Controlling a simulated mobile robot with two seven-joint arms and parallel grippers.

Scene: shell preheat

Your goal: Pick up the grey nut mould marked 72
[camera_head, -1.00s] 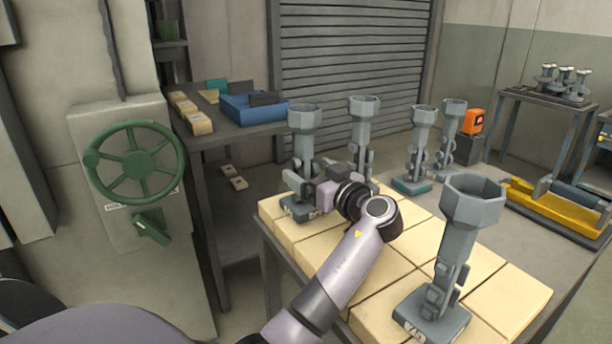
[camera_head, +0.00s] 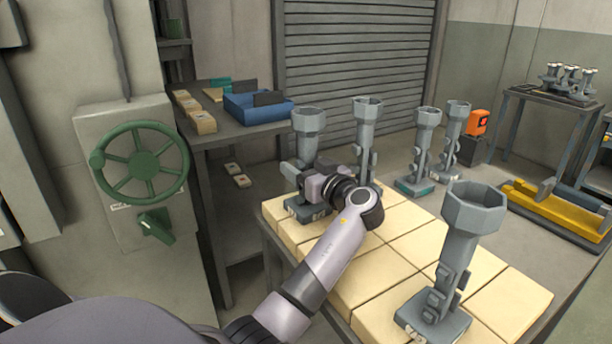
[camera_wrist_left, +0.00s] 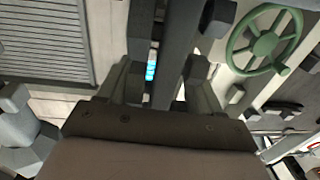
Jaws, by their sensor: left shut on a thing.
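A tall grey nut mould (camera_head: 307,122) with a hexagonal cup on top stands upright at the back left corner of the pale blocks. Its base tag is too small to read surely. My left gripper (camera_head: 308,183) is shut on this mould's stem, low down; its fingertips are partly hidden by the wrist in the head view. In the left wrist view the dark stem (camera_wrist_left: 177,50) runs between the two fingers (camera_wrist_left: 160,85). The base looks still on the blocks. My right gripper is not in view.
Other grey moulds stand near: one behind (camera_head: 367,125), two at the back right (camera_head: 424,140) (camera_head: 455,130), one at the front right (camera_head: 470,220). A green handwheel (camera_head: 140,163) is at left. A side table holds a blue bin (camera_head: 255,108). The middle blocks are bare.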

